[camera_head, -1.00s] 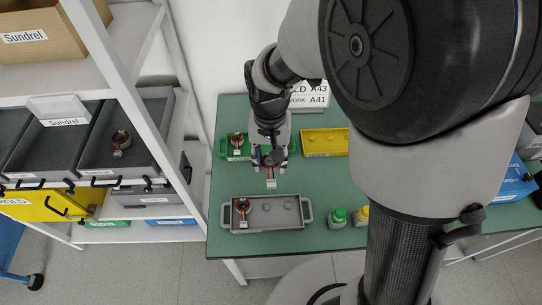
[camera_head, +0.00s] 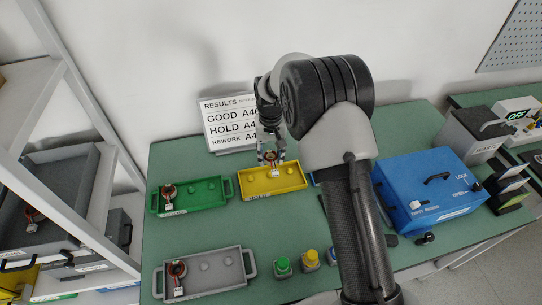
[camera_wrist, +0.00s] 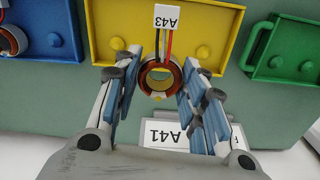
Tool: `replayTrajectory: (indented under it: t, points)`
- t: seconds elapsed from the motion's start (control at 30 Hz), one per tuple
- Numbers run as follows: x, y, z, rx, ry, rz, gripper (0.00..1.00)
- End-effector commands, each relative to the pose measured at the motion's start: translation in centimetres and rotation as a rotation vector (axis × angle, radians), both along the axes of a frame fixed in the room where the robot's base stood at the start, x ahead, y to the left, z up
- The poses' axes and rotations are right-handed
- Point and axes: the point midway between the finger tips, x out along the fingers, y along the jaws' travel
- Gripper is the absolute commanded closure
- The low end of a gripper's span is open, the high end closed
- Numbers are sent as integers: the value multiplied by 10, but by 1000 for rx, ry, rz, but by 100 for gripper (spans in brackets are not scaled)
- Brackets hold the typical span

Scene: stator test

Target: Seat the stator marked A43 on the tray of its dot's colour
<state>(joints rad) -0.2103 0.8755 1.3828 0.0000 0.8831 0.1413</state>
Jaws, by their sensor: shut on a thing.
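My gripper (camera_head: 270,157) is shut on a copper-wound stator (camera_wrist: 160,77) with a white tag reading A43 (camera_wrist: 167,18) in the wrist view. The stator also shows in the head view (camera_head: 270,156). It is at the back edge of the yellow tray (camera_head: 285,187), seemingly above it; I cannot tell the exact gap. The yellow tray (camera_wrist: 104,25) fills the top middle of the wrist view, with a peg either side of the stator's tag. I cannot make out the dot on the stator clearly.
The green tray (camera_head: 210,204) and grey tray (camera_head: 215,286) each hold a stator at the left end. The blue tray (camera_wrist: 45,15) also holds one. The results board (camera_head: 217,130) stands close behind my gripper. A blue box (camera_head: 425,185) stands at right; green and yellow buttons are in front.

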Motion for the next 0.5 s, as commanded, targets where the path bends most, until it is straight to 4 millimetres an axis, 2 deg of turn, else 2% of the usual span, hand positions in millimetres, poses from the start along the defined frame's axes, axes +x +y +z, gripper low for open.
replayTrajectory:
  t: [0.5]
  points:
    - [0, 0, -38, 0, 0, -1, 89]
